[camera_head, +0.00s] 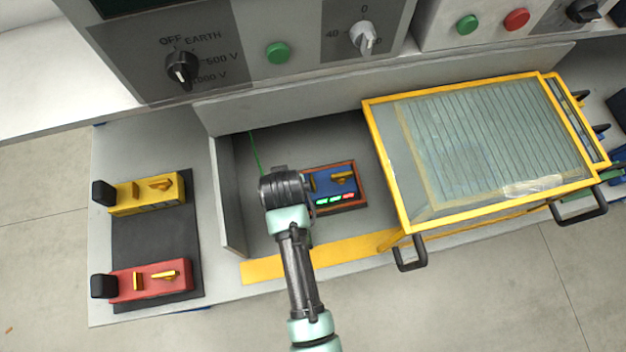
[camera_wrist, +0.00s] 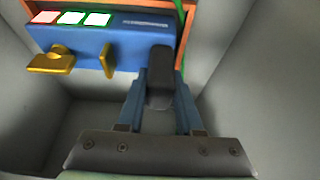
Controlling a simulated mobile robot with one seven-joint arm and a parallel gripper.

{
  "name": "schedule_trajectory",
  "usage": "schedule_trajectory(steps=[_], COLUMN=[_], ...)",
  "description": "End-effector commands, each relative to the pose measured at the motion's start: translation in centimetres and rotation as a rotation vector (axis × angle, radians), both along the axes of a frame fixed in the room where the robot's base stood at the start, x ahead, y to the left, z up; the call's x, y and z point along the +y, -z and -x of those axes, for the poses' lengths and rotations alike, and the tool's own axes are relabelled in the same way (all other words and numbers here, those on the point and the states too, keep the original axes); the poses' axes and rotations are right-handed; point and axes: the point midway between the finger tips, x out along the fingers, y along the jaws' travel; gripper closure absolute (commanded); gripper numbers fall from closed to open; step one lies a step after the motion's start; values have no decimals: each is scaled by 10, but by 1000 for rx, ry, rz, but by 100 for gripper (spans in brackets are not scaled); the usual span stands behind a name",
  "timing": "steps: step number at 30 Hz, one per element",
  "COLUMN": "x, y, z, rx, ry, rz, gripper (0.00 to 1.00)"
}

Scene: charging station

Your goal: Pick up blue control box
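The blue control box (camera_head: 333,184) sits in an orange-rimmed holder (camera_head: 363,191) in the grey bay, with lit indicators and yellow handles on its face. In the wrist view the blue control box (camera_wrist: 120,47) fills the upper left, and a black block (camera_wrist: 160,75) sticks out from its near side. My gripper (camera_wrist: 161,90) has its two fingers on either side of this black block. The fingers are apart and very close to its sides; I cannot tell whether they press on it. In the head view my wrist hides the fingers and the left end of the box.
A yellow-framed cart with a clear top (camera_head: 490,150) stands close on the right. Yellow (camera_head: 147,195) and red (camera_head: 150,281) boxes lie on a dark mat (camera_head: 150,240) at left. Grey bay walls (camera_head: 229,200) flank my gripper. A panel with knobs is behind.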

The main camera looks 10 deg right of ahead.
Motion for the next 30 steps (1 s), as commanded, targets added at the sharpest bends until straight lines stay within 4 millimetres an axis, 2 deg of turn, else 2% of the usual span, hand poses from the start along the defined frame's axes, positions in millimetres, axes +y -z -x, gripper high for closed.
schedule_trajectory(steps=[1,4,30], x=[0,0,0], y=[0,0,0], z=[0,0,0], rx=[0,0,1], ry=[0,0,0], rz=[0,0,0], gripper=[84,100,100])
